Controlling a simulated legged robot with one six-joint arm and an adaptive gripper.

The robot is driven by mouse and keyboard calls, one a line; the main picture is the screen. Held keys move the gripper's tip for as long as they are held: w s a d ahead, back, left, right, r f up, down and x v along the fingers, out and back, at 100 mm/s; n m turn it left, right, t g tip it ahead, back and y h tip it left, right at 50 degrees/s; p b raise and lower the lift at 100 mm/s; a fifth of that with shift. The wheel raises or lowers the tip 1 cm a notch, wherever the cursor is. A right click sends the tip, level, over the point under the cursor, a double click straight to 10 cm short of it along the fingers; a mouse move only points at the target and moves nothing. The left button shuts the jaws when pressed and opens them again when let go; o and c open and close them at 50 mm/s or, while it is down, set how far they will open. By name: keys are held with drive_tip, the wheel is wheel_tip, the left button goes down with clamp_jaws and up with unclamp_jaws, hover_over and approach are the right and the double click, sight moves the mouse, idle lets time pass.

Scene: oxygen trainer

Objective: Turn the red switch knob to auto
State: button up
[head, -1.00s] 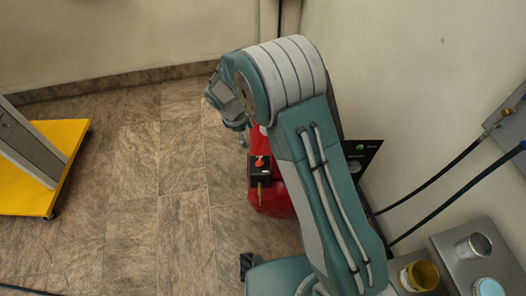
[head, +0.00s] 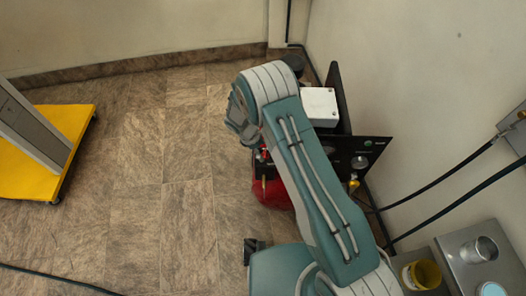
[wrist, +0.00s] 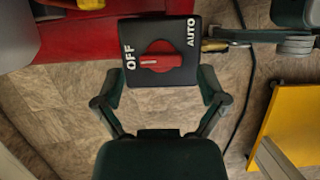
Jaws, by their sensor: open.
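The red switch knob (wrist: 161,62) sits on the face of a black switch box (wrist: 160,24). Its bar lies roughly level in the wrist view, with a pale mark on its left half, towards the white OFF label (wrist: 130,58). The white AUTO label (wrist: 191,32) is at the upper right. My gripper (wrist: 163,88) is open and empty, with one finger at each side of the box's lower edge and the knob framed between and beyond them. No contact with the knob shows. In the head view my arm hides most of the box and the fingers.
A red tank (head: 272,193) stands beneath the arm, beside a black panel (head: 362,152) and a white box (head: 319,106). A yellow wheeled base (head: 75,125) is at the left. Black hoses (head: 440,178) run along the right wall. The tiled floor (head: 140,190) between is clear.

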drive_tip(key=shift+d+f, duration=0.2)
drive_tip(key=shift+f, duration=0.35)
drive_tip(key=c, duration=1.2)
drive_tip(key=shift+o, duration=0.2)
